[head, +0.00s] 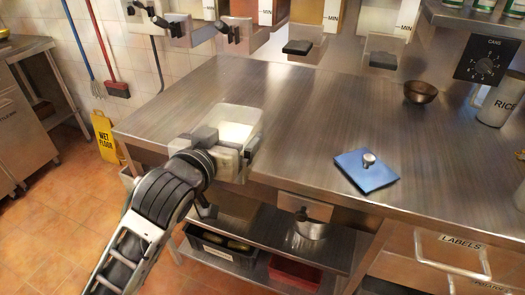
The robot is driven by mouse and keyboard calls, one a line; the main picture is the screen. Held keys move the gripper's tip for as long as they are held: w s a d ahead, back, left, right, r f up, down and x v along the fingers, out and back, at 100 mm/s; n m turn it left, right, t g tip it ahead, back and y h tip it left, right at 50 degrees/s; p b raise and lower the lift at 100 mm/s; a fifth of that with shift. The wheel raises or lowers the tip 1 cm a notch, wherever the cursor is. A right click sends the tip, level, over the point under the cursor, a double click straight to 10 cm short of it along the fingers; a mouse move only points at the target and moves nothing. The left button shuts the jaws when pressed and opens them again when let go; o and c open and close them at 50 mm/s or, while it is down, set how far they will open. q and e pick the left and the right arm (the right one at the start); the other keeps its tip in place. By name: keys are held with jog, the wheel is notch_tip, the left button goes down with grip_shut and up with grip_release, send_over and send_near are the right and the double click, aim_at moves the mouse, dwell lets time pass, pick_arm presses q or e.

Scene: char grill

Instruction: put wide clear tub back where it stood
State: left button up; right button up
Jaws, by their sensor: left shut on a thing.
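A pale, see-through wide tub (240,115) is at the front left of the steel counter. My left arm comes in from the lower left, and its gripper (222,150) is shut on the tub at its near side. The gripper body hides the tub's near, lower part. I cannot tell whether the tub's base touches the counter or is a little above it. My right gripper is not in view.
The steel counter (290,110) is mostly clear. A blue cloth (350,173) with a small metal item on it lies to the right, and a dark bowl (420,92) stands farther back. Dispensers hang above the counter's back. A lower shelf (335,245) holds bins.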

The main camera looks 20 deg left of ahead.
pick_arm(q)
jog(key=w+a+r+b, duration=0.1)
jog(key=w+r+b, duration=0.15)
jog(key=r, duration=0.35)
jog(key=shift+m+h, duration=0.4)
jog(key=shift+w+d+f+p, duration=0.2)
jog(key=shift+w+d+f, duration=0.6)
jog(key=shift+w+f, duration=1.4)
jog(key=shift+w+d+f+p, duration=0.2)
jog(key=shift+w+d+f, duration=0.55)
jog(key=shift+w+f, duration=1.45)
jog(key=shift+w+d+f+p, duration=0.2)
jog(key=shift+w+d+f, duration=0.6)
jog(key=shift+w+f, duration=1.4)
jog(key=shift+w+r, duration=0.3)
jog(key=shift+w, duration=0.05)
jog(key=o, duration=1.1)
jog(key=shift+f, duration=0.3)
jog(key=shift+r, duration=0.15)
